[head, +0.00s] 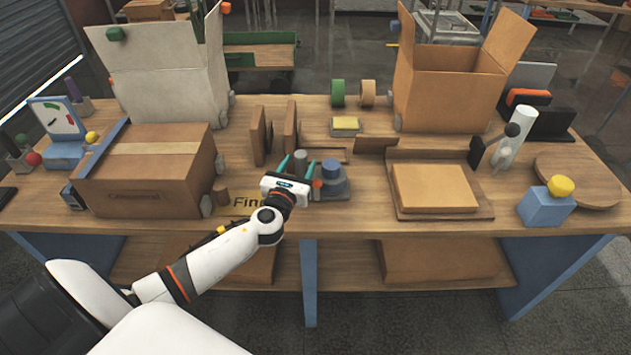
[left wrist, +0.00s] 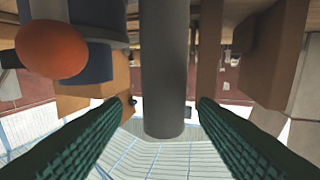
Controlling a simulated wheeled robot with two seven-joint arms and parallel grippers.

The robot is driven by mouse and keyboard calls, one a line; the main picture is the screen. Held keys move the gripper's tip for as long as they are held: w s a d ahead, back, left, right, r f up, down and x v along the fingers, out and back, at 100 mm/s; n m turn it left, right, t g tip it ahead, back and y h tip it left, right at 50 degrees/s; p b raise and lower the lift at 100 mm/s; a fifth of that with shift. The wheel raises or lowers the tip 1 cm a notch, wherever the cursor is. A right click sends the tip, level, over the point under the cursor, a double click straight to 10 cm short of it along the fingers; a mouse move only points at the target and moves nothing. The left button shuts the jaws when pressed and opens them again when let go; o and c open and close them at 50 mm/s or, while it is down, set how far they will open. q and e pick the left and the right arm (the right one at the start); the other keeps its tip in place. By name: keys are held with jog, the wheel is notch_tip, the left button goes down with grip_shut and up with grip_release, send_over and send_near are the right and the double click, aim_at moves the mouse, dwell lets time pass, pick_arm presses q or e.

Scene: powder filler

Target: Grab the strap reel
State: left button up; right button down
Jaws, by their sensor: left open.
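No object is plainly marked as the strap reel, and I cannot tell which one it is. A grey upright cylinder (head: 301,157) stands near the middle of the table, beside a blue-and-dark round device (head: 331,178) with an orange knob (head: 317,184). My left gripper (head: 298,164) is open, its teal fingers either side of the grey cylinder. In the left wrist view, the cylinder (left wrist: 163,65) shows between the fingers (left wrist: 163,102) with gaps on both sides. There the orange knob (left wrist: 51,50) is close by at the left. My right gripper is not in view.
A closed carton (head: 150,178) is left of my arm. Open boxes (head: 165,85) and (head: 450,92) stand at the back. Green (head: 338,93) and tan (head: 368,93) rolls stand behind. Upright brown panels (head: 259,135) are near the gripper. A tray (head: 440,208) lies right.

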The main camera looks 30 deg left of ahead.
aim_at(304, 152)
pick_arm(q)
jog(key=x, duration=0.5)
jog(key=shift+w+a+r, duration=0.1)
jog(key=shift+a+r, duration=0.1)
jog(key=shift+r, duration=0.05)
grip_shut()
